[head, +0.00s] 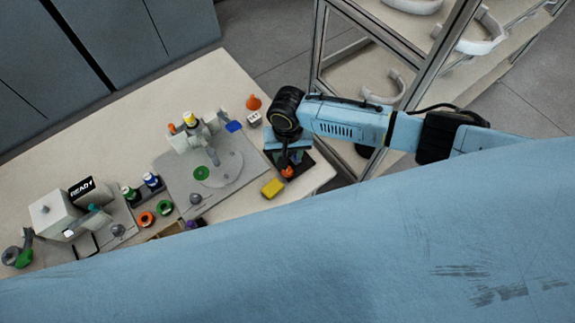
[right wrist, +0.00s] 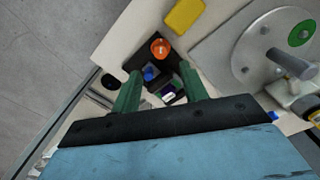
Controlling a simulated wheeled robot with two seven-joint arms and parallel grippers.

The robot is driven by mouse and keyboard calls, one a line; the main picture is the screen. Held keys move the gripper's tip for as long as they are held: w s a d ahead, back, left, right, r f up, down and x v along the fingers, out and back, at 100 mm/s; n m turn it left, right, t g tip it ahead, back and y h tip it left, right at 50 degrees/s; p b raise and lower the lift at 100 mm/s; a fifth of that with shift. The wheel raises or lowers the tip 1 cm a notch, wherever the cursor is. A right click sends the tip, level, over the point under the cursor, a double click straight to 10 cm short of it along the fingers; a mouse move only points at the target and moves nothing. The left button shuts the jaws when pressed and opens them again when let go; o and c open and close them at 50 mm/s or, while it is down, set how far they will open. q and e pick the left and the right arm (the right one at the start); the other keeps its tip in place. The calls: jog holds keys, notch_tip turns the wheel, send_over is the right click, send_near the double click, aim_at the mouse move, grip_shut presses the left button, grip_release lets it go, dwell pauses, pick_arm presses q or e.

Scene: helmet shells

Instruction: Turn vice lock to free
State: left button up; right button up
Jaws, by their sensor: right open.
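My right gripper (head: 286,163) reaches down over a black base (head: 306,161) at the right end of the table. In the right wrist view its two green fingers (right wrist: 160,88) are apart, with nothing held between them. Beyond the fingertips, on the black base (right wrist: 133,62), are a round orange knob (right wrist: 160,47) and a small blue part (right wrist: 151,74). The orange knob also shows below the gripper in the head view (head: 288,171). I cannot tell for certain which part is the vice lock, or its setting. My left gripper is not in view.
A yellow block (head: 272,188) lies beside the black base. A grey plate (head: 180,183) with a round disc and upright fixture stands left of it. A white box (head: 52,212) and a READY display (head: 82,190) are far left. A metal-framed shelf (head: 318,45) stands behind my right arm.

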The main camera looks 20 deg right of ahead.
notch_tip(320, 180, down, 7)
jog(key=shift+f+b, duration=0.2)
jog(key=shift+b, duration=0.35)
jog(key=shift+c, duration=0.3)
grip_shut()
